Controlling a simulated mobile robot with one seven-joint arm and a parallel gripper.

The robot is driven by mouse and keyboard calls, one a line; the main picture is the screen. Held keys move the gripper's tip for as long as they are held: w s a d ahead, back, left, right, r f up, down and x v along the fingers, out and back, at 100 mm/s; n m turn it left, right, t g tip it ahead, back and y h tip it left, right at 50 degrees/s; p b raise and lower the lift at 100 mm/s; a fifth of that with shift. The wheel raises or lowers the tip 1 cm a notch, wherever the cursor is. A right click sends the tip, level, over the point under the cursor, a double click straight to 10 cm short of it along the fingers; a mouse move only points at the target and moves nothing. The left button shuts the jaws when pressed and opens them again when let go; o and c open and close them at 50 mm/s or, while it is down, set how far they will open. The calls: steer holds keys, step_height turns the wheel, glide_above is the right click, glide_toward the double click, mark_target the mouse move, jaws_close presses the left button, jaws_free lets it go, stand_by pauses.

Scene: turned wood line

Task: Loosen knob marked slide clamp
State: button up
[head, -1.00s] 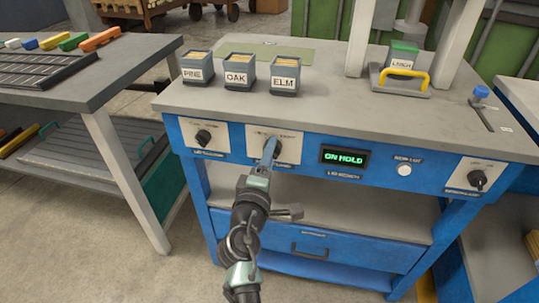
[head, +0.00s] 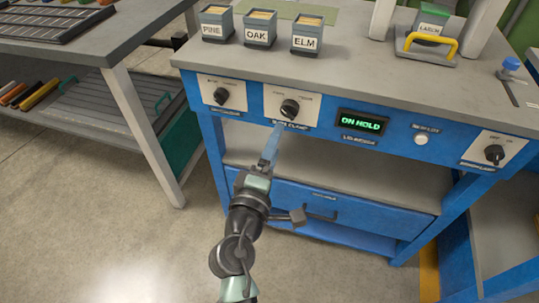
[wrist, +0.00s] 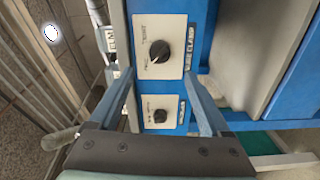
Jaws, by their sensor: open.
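The slide clamp knob (head: 290,108) is a black knob on a pale plate on the blue bench front, left of the green display. In the wrist view the same knob (wrist: 160,51) stands ahead beside the lettering "SLIDE CLAMP". My gripper (head: 273,135) is below and in front of this knob in the head view, apart from it. In the wrist view my gripper (wrist: 158,80) has its two blue fingers spread wide with nothing between them. I cannot read for sure which plate word the knob points to.
A similar knob (head: 222,96) sits to the left, and another knob (head: 494,153) at the far right. The display (head: 361,123) reads ON HOLD, with a white button (head: 421,139) beside it. Labelled bins, including the ELM bin (head: 307,36), stand above on the bench top (head: 375,80).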

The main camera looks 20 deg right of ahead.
steer(key=shift+v, duration=1.8)
